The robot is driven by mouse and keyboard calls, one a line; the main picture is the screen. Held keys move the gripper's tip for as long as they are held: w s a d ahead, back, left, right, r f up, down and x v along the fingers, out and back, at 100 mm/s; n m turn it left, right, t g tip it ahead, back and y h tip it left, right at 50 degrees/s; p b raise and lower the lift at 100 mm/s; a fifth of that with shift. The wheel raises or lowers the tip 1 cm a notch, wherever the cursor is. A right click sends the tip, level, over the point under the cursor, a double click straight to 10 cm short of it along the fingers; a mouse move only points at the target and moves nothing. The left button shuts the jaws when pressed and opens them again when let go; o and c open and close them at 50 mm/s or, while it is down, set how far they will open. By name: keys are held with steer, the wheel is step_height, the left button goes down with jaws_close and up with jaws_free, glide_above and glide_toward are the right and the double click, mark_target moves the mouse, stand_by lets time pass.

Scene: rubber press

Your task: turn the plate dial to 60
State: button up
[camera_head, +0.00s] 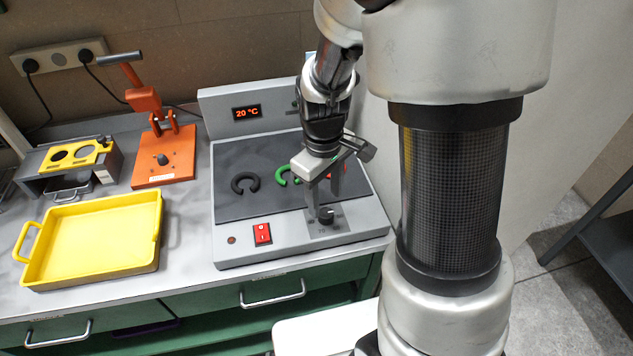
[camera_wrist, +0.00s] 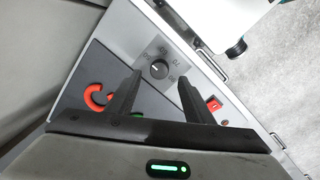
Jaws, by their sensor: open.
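The plate dial (camera_head: 326,214) is a small black knob on the front right of the grey heating plate (camera_head: 285,250). In the wrist view the dial (camera_wrist: 159,69) sits on a grey marked scale, and its setting is too small to read surely. My gripper (camera_head: 325,203) is open and points down over the dial. In the wrist view the fingertips of my gripper (camera_wrist: 160,78) lie on either side of the dial, apart from it as seen there. How high they are above the panel is hard to tell. The display (camera_head: 247,112) reads 20 °C.
A black C-shaped piece (camera_head: 245,184) and a green one (camera_head: 284,176) lie on the plate. A red one (camera_wrist: 94,96) is beside them. The red switch (camera_head: 262,234) is left of the dial. A yellow tray (camera_head: 95,283) and an orange press (camera_head: 165,160) stand left.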

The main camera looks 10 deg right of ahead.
mark_target(326, 212)
step_height(326, 212, down, 5)
steer(key=shift+w+d+f, duration=0.1)
stand_by(0.3)
steer(key=c, duration=1)
steer(key=shift+c, duration=0.2)
steer(key=shift+m, duration=0.5)
steer(key=m, duration=0.4)
steer(key=shift+w+m, duration=0.1)
steer(key=shift+m, duration=0.3)
steer(key=m+p, duration=0.1)
steer(key=m, duration=0.5)
steer(key=shift+w+g, duration=0.1)
steer(key=shift+g, duration=0.2)
